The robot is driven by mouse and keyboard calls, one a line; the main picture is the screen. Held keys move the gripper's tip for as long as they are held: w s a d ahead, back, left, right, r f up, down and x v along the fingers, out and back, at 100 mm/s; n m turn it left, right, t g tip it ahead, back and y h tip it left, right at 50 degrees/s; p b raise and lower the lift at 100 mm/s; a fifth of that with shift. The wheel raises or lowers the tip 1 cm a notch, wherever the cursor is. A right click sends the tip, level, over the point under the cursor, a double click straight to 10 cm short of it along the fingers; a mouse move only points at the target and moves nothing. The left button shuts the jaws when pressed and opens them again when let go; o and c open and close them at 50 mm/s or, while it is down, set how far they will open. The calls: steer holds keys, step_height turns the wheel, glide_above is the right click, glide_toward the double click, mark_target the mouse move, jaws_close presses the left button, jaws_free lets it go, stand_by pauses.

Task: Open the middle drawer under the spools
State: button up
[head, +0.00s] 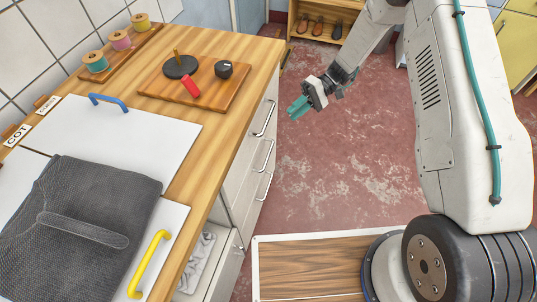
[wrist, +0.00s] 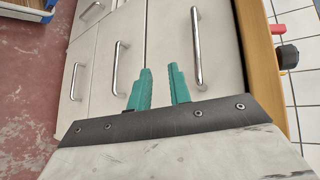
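A drawer stack stands under the wooden counter (head: 262,62) that carries several spools (head: 122,41). Its middle drawer handle (head: 263,156) is a metal bar, between the top handle (head: 265,118) and the bottom handle (head: 264,186). All three drawers look shut. The wrist view shows the middle handle (wrist: 118,66), with the top handle (wrist: 196,46) to its right and the bottom handle (wrist: 75,82) to its left. My gripper (head: 298,107) is in front of the drawers, over the floor. Its teal fingers (wrist: 160,88) are apart and empty, appearing between the top and middle handles.
A wooden board (head: 205,90) holds a black disc, a red-handled item and a black knob. At left, a grey garment (head: 80,215) lies on white panels. Below is an open compartment with cloth (head: 196,262). A low wood-topped platform (head: 310,270) stands near; red floor (head: 325,180) is clear.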

mark_target(268, 155)
step_height(268, 155, down, 16)
steer(key=s+a+y, duration=0.2)
steer(key=y, duration=0.1)
steer(key=shift+m+t, duration=0.3)
steer(key=x, duration=0.7)
steer(key=shift+w+a+f, duration=0.1)
steer(key=shift+w+a, duration=0.05)
steer(key=shift+a, duration=0.3)
steer(key=shift+c, duration=0.3)
jaws_close()
